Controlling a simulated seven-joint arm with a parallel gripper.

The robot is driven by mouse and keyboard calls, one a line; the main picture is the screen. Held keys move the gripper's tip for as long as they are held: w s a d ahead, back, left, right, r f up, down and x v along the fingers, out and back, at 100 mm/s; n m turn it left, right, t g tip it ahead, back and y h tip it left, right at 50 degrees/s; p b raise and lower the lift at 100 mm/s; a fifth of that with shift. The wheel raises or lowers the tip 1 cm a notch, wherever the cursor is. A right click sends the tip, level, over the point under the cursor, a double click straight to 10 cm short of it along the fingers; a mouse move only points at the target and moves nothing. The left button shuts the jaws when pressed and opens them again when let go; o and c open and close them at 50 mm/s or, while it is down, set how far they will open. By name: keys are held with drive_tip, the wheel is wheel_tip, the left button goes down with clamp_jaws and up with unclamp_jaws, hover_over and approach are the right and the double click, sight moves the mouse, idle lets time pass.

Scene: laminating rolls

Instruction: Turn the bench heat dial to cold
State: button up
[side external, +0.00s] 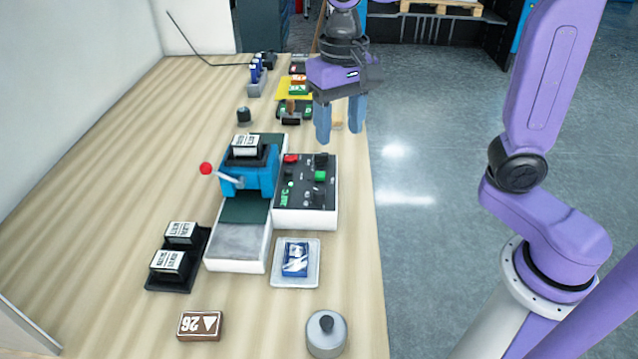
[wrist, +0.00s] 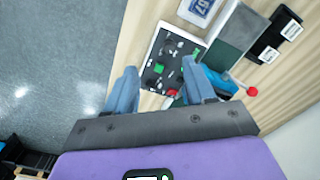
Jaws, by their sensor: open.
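A control panel (side external: 306,192) with a black face and white sides stands on the bench, right of the blue press. It carries a red button, a green button and several small dark knobs. I cannot read which knob is the bench heat dial or where it points. The panel also shows in the wrist view (wrist: 169,62), between and beyond my fingertips. My gripper (side external: 339,132) is open and empty, with blue fingers pointing down. It hangs above the bench's right edge, behind the panel and apart from it. The gripper also shows in the wrist view (wrist: 158,68).
The blue press (side external: 250,172) has a lever with a red ball (side external: 206,168) reaching left. A tray with a blue card (side external: 295,258), a black two-block holder (side external: 178,262), a brown block (side external: 200,325) and a grey round weight (side external: 326,335) stand nearer. The bench's left side is mostly clear.

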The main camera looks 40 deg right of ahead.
sight(319, 190)
drive_tip(key=w+r+m, duration=0.2)
drive_tip(key=w+m, duration=0.2)
drive_tip(key=f, duration=1.7)
drive_tip(key=shift+a+f, duration=0.3)
drive_tip(key=shift+f, duration=0.05)
clamp_jaws()
